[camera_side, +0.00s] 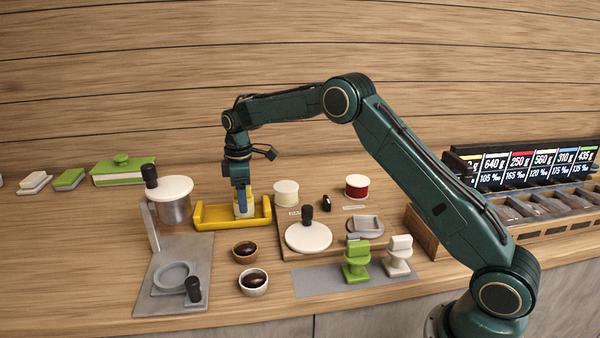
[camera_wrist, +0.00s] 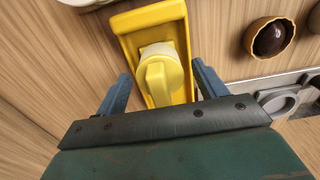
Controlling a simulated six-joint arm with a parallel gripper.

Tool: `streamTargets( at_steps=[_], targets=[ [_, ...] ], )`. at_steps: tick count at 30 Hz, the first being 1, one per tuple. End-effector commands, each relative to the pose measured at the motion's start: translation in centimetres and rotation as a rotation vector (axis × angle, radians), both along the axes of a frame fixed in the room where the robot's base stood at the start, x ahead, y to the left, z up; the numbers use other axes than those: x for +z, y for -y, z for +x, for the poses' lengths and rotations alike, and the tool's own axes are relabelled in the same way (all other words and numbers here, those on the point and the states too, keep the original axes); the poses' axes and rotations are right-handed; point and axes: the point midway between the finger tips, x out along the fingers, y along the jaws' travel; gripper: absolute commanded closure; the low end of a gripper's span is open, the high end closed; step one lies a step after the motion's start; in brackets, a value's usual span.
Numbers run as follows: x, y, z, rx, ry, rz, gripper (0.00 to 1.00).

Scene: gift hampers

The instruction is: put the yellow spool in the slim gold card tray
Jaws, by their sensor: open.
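The slim gold card tray (camera_side: 210,216) is a long yellow tray lying on the table left of centre; its raised rim also shows in the wrist view (camera_wrist: 151,15). The yellow spool (camera_wrist: 174,70) is yellow with a pale rim and stands inside the tray. In the side view the spool (camera_side: 250,207) is partly hidden by my gripper. My gripper (camera_side: 241,212) points down over the tray. In the wrist view its two blue fingers (camera_wrist: 161,86) are apart, one on either side of the spool, with gaps visible.
A white-lidded pot (camera_side: 174,208) stands close left of the tray. Two small bowls with dark contents (camera_side: 245,250) are in front. A board (camera_side: 335,238) with a cream spool (camera_side: 286,191), a red spool (camera_side: 356,185) and a white round lid (camera_side: 308,238) lies to the right.

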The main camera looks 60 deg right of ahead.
Motion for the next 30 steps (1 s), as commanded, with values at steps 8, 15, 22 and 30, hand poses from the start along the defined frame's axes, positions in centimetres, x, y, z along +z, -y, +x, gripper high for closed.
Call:
streamTargets(
  at_steps=[8,15,22,30],
  targets=[
    [2.8,0.0,0.1,0.000,0.005,-0.001,0.29],
    [6.7,0.0,0.1,0.000,0.006,0.000,0.29],
    [10.1,0.0,0.1,0.000,0.004,0.000,0.29],
    [11.8,0.0,0.0,0.000,0.001,0.000,0.29]
  ],
)
